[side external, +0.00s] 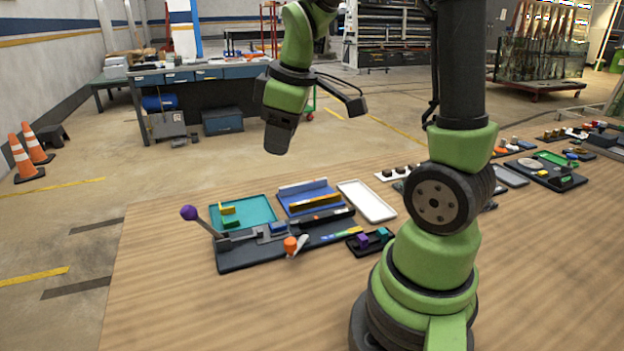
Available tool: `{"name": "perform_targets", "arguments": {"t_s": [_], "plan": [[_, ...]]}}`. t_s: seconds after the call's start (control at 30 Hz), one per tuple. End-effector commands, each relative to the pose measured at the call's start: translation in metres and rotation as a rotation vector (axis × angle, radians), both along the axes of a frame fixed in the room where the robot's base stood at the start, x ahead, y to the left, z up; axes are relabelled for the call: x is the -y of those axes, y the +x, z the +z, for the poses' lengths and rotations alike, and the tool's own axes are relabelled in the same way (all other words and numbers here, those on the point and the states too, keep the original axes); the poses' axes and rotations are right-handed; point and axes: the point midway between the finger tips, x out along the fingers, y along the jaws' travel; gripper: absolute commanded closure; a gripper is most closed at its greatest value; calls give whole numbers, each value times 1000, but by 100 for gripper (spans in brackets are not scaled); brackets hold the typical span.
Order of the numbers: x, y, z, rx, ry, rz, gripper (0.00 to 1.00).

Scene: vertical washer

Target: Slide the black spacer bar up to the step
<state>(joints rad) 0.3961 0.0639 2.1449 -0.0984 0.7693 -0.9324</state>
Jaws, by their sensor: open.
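My gripper (279,138) hangs in the air above and behind the work fixture, pointing down. It is open and holds nothing; its fingers overlap from this side, so the gap is hard to see. A long black bar (325,218), which looks like the spacer bar, lies on the dark fixture plate (232,262) in front of the blue tray. My gripper is well clear of it. I cannot make out the step or whether the bar touches it at this size.
A lever with a purple knob (189,213) rises at the plate's left. An orange knob (290,244) stands at its front. A teal tray (262,205), a blue tray (285,204) and an empty white tray (366,200) sit behind. A small black tray (359,250) lies right.

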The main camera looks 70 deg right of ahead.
Motion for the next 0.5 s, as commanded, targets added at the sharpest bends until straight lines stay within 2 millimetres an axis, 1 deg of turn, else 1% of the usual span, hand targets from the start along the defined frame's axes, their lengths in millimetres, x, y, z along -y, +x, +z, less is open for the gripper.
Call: {"name": "perform_targets", "arguments": {"t_s": [0.03, 0.1, 0.2, 0.3, 0.33, 0.4, 0.5], "plan": [[19, 5, -19, -57, -14, 55, 57], [42, 8, -43, -118, -35, 154, 57], [71, 7, -77, -191, -43, 287, 57], [92, 2, -105, -241, -37, 395, 57], [96, 0, -111, -251, -35, 422, 57], [104, -3, -124, -269, -30, 470, 57], [109, -6, -133, -280, -25, 508, 57]]}}
